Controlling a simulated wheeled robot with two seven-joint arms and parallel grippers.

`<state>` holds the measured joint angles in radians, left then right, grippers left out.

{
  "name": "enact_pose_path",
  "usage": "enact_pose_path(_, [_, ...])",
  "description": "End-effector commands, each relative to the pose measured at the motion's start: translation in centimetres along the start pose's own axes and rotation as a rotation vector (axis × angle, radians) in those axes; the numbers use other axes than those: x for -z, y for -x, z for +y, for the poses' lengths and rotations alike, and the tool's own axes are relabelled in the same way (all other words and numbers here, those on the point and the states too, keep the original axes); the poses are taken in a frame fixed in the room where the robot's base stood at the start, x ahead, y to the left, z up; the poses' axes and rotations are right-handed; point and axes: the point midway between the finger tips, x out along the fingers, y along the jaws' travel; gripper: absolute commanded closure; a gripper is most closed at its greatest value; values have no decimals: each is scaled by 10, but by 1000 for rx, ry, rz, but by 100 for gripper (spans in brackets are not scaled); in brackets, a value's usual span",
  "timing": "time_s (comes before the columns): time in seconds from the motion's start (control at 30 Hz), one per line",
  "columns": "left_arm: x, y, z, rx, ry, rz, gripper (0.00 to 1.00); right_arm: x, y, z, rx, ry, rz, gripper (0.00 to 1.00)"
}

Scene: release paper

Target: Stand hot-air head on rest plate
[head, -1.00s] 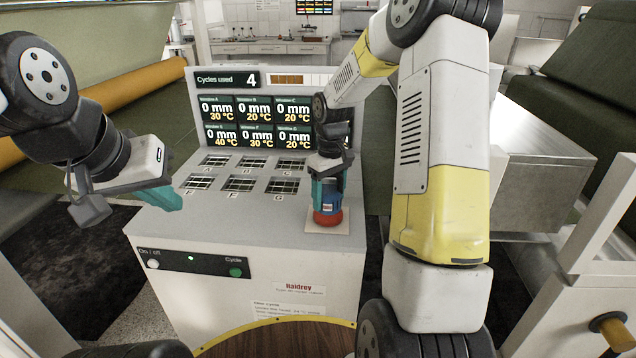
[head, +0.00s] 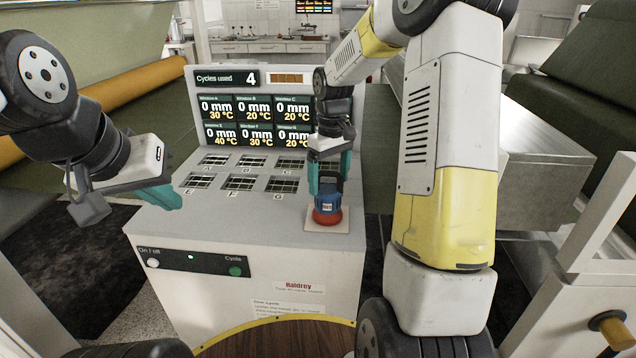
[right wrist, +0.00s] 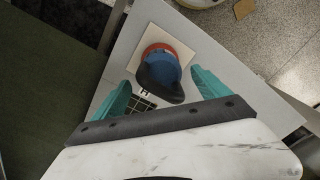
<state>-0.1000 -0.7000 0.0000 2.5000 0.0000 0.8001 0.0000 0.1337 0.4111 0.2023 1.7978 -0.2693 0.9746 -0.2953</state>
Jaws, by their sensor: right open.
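The hot-air head (head: 328,203), blue on top with a red base and a dark handle, stands upright on the pale square rest plate (head: 312,226) at the machine's right front corner. The head also shows in the right wrist view (right wrist: 163,70), standing on the rest plate (right wrist: 140,48). My right gripper (head: 328,185) is open above and behind the head. Its teal fingers (right wrist: 160,92) are spread wide, one to each side of the dark handle and apart from it. My left gripper (head: 165,198) hangs left of the machine; its finger gap is not clear.
The white machine (head: 240,225) has several lettered grid windows on top and a display panel (head: 255,108) behind. A control strip (head: 190,260) with buttons is on its front. A round wooden surface (head: 275,340) lies in front, and a metal box (head: 535,150) stands at the right.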

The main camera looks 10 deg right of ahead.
Motion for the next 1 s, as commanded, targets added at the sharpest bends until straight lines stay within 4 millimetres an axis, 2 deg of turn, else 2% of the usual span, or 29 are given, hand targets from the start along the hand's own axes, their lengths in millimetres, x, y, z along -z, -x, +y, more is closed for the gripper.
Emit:
enact_pose_path(0.03, [0,0,0,0,0,0,100,1,13,0,-2,0,4,14])
enact_pose_path(0.2, [0,0,0,0,0,0,100,0,46,0,-1,0,3,14])
enact_pose_path(0.43, [0,0,0,0,0,0,100,-1,70,-1,-1,0,3,14])
enact_pose_path(0.57, [0,0,0,0,0,0,100,-13,89,-10,-19,-24,36,14])
enact_pose_path(0.67, [0,0,0,0,0,0,100,-35,112,-27,-41,-68,95,14])
enact_pose_path(0.8, [0,0,0,0,0,0,100,-80,142,-57,-62,-158,210,14])
enact_pose_path(1.0, [0,0,0,0,0,0,100,-144,159,-100,-49,-291,389,14])
